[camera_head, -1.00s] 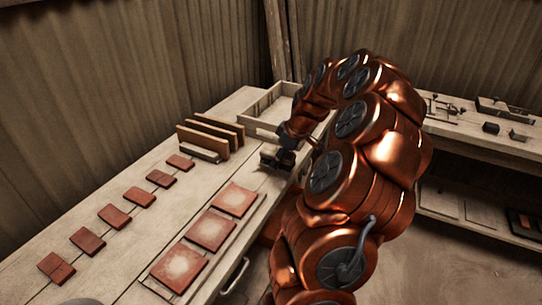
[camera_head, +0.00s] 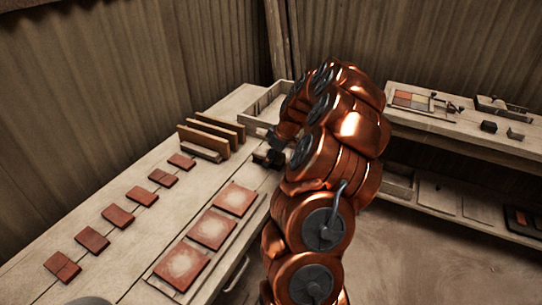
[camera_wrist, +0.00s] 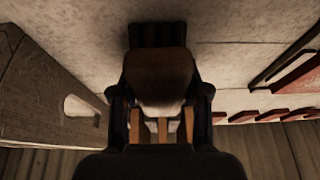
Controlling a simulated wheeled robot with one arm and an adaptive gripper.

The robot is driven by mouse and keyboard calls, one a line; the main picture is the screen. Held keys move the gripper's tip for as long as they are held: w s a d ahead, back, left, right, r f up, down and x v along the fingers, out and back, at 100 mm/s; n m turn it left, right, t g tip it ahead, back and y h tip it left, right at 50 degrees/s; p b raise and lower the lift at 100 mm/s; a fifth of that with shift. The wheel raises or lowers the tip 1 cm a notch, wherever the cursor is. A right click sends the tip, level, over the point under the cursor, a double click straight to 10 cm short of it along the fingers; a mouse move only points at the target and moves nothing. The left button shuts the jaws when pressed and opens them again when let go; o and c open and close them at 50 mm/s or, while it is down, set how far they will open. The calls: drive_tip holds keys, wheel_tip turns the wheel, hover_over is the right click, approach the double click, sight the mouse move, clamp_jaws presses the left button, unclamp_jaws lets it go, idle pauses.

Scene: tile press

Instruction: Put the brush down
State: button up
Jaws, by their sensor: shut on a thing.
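My gripper (camera_wrist: 159,112) is shut on the brush (camera_wrist: 160,72), one finger on each side of it in the wrist view. The brush shows a brown wooden body, a pale band between the fingers and a dark end at the top. Whether it touches the bench (camera_wrist: 235,60) I cannot tell. In the head view my gripper (camera_head: 268,156) is low over the bench, just in front of the open wooden box (camera_head: 254,122). My arm hides part of the gripper there, and the brush cannot be made out clearly.
Upright wooden boards (camera_head: 211,137) stand left of the gripper. Three large dusted tiles (camera_head: 211,229) lie on a rack in front. Several small red tiles (camera_head: 118,217) form a row at left. A right-hand bench (camera_head: 450,125) holds tools and a coloured tile tray (camera_head: 413,100).

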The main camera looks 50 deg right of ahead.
drive_tip(key=shift+f+b, duration=0.5)
drive_tip(key=shift+b, duration=0.15)
drive_tip(key=shift+s+f, duration=0.1)
drive_tip(key=o, duration=1.1)
drive_tip(key=shift+f, duration=0.1)
drive_tip(key=shift+r, duration=0.2)
